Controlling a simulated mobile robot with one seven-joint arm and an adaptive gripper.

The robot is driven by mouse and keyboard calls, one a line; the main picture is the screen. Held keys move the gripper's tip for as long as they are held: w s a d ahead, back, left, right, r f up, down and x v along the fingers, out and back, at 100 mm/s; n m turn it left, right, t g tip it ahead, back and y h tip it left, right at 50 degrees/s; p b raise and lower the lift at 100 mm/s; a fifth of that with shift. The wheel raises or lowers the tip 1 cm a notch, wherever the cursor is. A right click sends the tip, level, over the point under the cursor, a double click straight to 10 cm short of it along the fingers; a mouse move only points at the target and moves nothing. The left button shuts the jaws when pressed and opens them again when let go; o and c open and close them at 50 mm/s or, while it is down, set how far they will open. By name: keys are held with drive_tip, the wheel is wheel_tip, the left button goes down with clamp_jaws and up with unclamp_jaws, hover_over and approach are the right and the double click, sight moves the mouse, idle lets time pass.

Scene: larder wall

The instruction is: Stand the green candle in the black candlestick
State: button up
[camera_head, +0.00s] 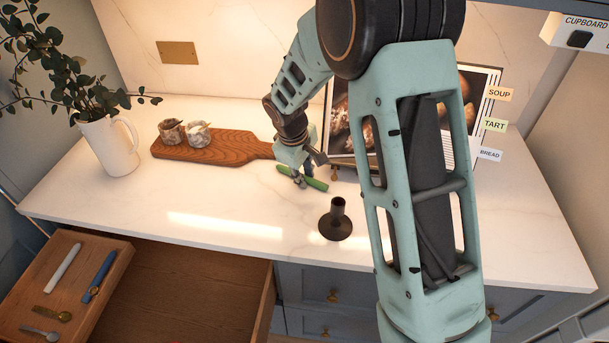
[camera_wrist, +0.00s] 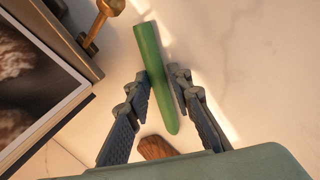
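The green candle (camera_head: 315,184) is roughly level at the counter, near the handle end of the wooden board. It also shows in the wrist view (camera_wrist: 151,55), running lengthwise between my fingers. I cannot tell whether the candle still touches the counter. The black candlestick (camera_head: 337,222) stands upright and empty on the counter, nearer the front edge and right of the candle.
The wooden board (camera_head: 215,150) holds two stone-like cups (camera_head: 198,134). A white jug (camera_head: 110,147) with branches stands left. A recipe stand (camera_head: 482,85) with tabs is behind my arm. An open drawer (camera_head: 190,290) and a wooden tray (camera_head: 45,290) lie below the front edge.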

sight(308, 181)
drive_tip(key=shift+r, duration=0.1)
drive_tip(key=v, duration=1.2)
drive_tip(key=shift+c, duration=0.3)
drive_tip(key=shift+g, duration=0.3)
drive_tip(key=b+x, duration=0.3)
drive_tip(key=x, duration=0.1)
drive_tip(key=w+d+b+x, duration=0.1)
drive_tip(key=b+x, duration=0.2)
drive_tip(key=x, duration=0.1)
drive_tip(key=d+b+x, duration=0.1)
drive_tip(key=b+x, duration=0.2)
drive_tip(key=x, duration=0.1)
drive_tip(key=shift+w+d, duration=0.2)
drive_tip(key=shift+w, duration=0.15)
